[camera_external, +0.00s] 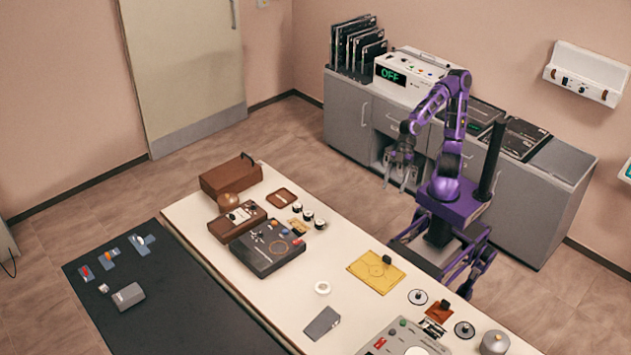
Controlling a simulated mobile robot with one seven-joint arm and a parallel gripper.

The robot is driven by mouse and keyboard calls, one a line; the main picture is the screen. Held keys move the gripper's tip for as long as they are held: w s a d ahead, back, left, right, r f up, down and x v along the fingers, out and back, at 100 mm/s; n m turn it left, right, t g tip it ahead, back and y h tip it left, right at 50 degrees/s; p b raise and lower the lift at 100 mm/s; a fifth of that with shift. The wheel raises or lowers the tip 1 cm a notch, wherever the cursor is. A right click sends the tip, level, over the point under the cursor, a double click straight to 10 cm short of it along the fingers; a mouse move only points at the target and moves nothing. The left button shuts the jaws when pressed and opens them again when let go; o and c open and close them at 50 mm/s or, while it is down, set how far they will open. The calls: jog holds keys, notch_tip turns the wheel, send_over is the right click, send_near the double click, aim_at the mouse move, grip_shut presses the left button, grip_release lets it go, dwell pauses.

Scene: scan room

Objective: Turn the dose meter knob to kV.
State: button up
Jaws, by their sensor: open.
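A white boxy meter (412,72) with a green display reading OFF stands on the grey cabinet against the back wall. I take this box for the dose meter, but no label is readable. My gripper (396,187) hangs pointing down in front of the cabinet, below the meter and apart from it. Its two fingers are spread and nothing shows between them.
The grey cabinet (345,112) also holds upright dark plates (352,45) left of the meter and flat dark panels (520,138) to the right. A long white table (345,245) with boxes, a yellow pad (370,277) and a console (395,340) stands nearer.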

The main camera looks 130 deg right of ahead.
aim_at(266, 234)
jog(key=w+d+f+n+t+h+b, duration=0.1)
jog(key=w+d+f+n+t+h, duration=0.3)
jog(key=w+d, duration=0.9)
jog(key=w+d+r+n+h+b, duration=0.25)
jog(key=d+r+n+h, duration=0.35)
jog(key=d+n+h, duration=0.4)
jog(key=w+d+f+n+y, duration=0.1)
jog(key=w+d+f+n, duration=0.1)
jog(key=f+n, duration=0.2)
jog(key=w+d+f+n+y+b, duration=0.1)
jog(key=f+n, duration=0.3)
jog(key=f, duration=0.7)
jog(key=w+d+f+n+g+y, duration=0.1)
jog(key=w+d+f+n+y, duration=0.1)
jog(key=f, duration=0.5)
jog(key=shift+w+d+f+n+b, duration=0.1)
jog(key=shift+w+d+n+b, duration=0.2)
jog(key=shift+n, duration=0.35)
jog(key=shift+w+d+f+n+b, duration=0.1)
jog(key=shift+d+n, duration=0.25)
jog(key=shift+n, duration=0.3)
jog(key=x, duration=1.6)
jog(key=shift+w+d, duration=0.1)
jog(key=shift+w, duration=0.05)
